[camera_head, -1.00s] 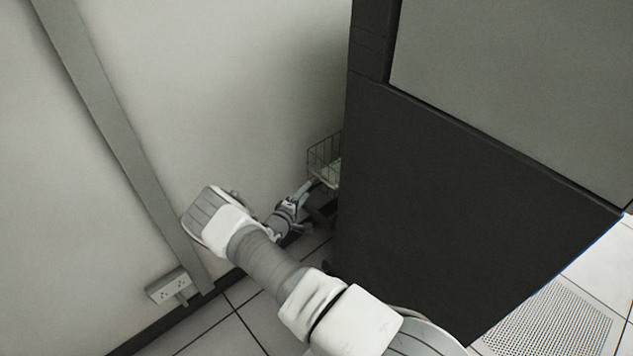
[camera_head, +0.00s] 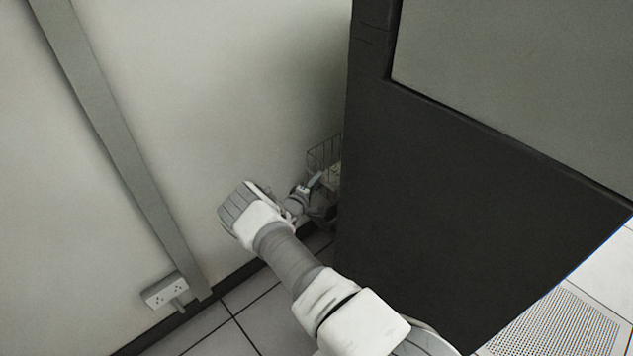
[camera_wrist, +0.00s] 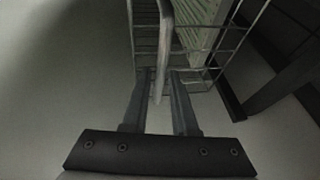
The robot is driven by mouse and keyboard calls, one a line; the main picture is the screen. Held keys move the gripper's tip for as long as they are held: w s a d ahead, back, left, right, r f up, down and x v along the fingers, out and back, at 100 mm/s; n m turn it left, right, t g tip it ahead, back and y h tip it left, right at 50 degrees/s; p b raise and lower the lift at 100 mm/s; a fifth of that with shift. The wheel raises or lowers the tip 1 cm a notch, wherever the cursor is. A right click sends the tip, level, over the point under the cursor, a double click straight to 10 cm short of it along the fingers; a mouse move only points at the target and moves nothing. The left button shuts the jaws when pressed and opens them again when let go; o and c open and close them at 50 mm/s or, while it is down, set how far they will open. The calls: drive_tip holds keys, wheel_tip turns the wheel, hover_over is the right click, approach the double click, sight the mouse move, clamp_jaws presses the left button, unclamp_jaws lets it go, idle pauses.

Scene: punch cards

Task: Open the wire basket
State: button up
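The wire basket (camera_head: 323,150) is in the narrow space between the wall and the dark cabinet, partly hidden by the cabinet's edge. In the wrist view the basket's wire grid (camera_wrist: 222,40) fills the upper middle, with pale, stacked contents behind it. A pale curved bar (camera_wrist: 165,40), which looks like a handle, comes down from the basket. My gripper (camera_wrist: 160,76) is at the basket's front with its two fingers apart. The bar's lower end lies between the fingers, with narrow gaps showing beside it. In the head view my fingers are small and partly hidden.
The dark cabinet (camera_head: 440,200) stands close on the right of my arm. The pale wall (camera_head: 220,80) is close on the left, with a vertical conduit (camera_head: 120,150) and a socket box (camera_head: 165,290). Tiled floor shows below.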

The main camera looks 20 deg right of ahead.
clamp_jaws()
idle(1.1)
